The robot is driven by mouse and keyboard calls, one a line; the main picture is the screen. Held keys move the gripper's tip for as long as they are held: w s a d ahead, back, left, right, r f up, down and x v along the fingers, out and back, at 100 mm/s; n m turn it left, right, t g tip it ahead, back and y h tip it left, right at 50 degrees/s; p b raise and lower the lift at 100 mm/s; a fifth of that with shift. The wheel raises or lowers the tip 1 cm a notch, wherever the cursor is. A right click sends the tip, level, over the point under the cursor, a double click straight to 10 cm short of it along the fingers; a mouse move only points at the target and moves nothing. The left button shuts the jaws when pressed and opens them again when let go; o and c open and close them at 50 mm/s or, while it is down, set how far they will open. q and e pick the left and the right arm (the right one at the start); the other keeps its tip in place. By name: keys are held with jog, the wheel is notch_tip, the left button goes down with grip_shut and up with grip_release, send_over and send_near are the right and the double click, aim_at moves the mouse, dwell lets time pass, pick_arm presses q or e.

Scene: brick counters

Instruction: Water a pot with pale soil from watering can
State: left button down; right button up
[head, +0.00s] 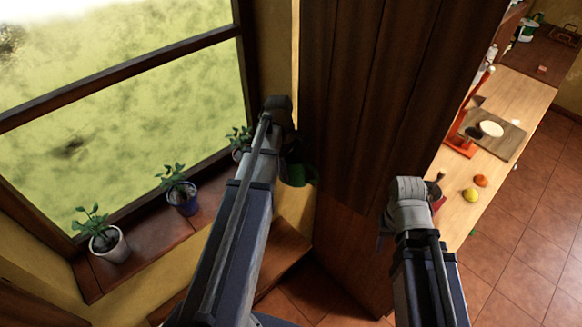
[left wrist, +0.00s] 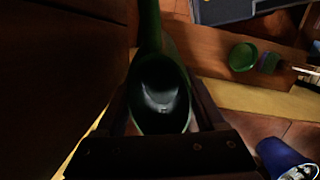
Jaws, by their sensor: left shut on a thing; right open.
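A green watering can (head: 300,174) hangs beside the dark wooden panel, below my left wrist in the head view. My left gripper (left wrist: 160,112) is shut on the can. In the left wrist view the can (left wrist: 158,85) lies between the fingers with its dark inside showing. On the window sill stand a white pot (head: 109,246) and a blue pot (head: 184,203), each with a green plant. A third plant (head: 238,136) is partly hidden behind my left arm. The soil colours are too small to tell. My right gripper (head: 408,192) is open and away from the can.
The window sill (head: 150,232) runs along the window on the left. A tall dark wooden panel (head: 365,90) stands between the sill and a light wooden counter (head: 480,195). On the counter are a cutting board (head: 508,142), a yellow fruit (head: 470,195) and an orange fruit (head: 481,181).

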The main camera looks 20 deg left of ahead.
pick_arm(q)
jog(key=shift+f+y+b, duration=0.5)
jog(key=shift+f+b, duration=0.15)
jog(key=shift+f, duration=0.1)
jog(key=shift+a+f+y+b, duration=0.35)
jog(key=shift+f+y+b, duration=0.15)
jog(key=shift+f, duration=0.1)
pick_arm(e)
jog(key=shift+f, duration=1.15)
